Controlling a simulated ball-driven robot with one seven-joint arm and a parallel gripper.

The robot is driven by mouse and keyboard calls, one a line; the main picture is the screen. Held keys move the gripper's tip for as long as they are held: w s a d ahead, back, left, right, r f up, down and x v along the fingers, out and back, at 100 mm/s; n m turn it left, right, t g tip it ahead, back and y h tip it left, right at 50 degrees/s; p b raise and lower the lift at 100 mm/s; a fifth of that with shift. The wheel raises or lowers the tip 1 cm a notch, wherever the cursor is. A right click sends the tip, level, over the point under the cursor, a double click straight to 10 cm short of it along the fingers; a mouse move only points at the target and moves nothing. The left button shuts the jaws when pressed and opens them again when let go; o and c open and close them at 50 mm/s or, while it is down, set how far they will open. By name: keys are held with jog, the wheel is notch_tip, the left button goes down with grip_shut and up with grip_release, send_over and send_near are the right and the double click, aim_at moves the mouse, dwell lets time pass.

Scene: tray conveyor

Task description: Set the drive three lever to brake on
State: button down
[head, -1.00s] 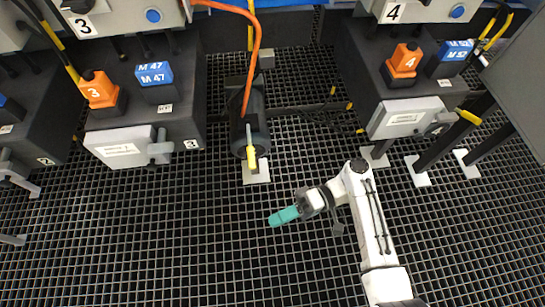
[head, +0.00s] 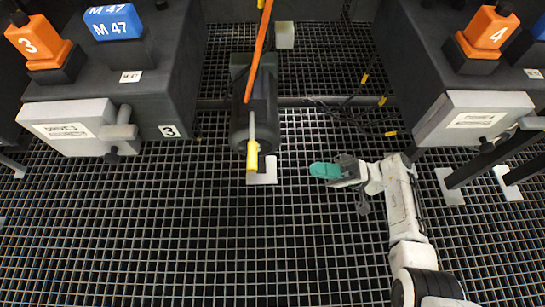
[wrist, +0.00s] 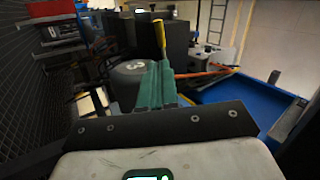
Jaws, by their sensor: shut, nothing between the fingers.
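The drive three motor (head: 252,117) is a dark cylinder standing on the grating in the middle of the head view. Its lever (head: 252,156) has a grey shaft and a yellow grip. In the wrist view the lever's yellow grip (wrist: 160,36) rises nearly upright behind the motor's round end (wrist: 131,78), marked 3. My gripper (head: 318,170) has teal fingers, shut and empty, right of the lever and apart from it. The fingers (wrist: 157,84) also show in the wrist view, in front of the motor and hiding part of it.
A cabinet with a grey switch box (head: 70,128) stands at left, with an orange block (head: 32,38) and blue block (head: 112,22) on top. Another grey box (head: 475,117) is at right. The grating in front is clear.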

jog(key=p, duration=0.6)
send_near(252, 140)
jog(key=s+a+r, duration=0.1)
jog(key=s+a, duration=0.2)
jog(key=a, duration=0.2)
jog(key=shift+s+r, duration=0.3)
jog(key=shift+r, duration=0.1)
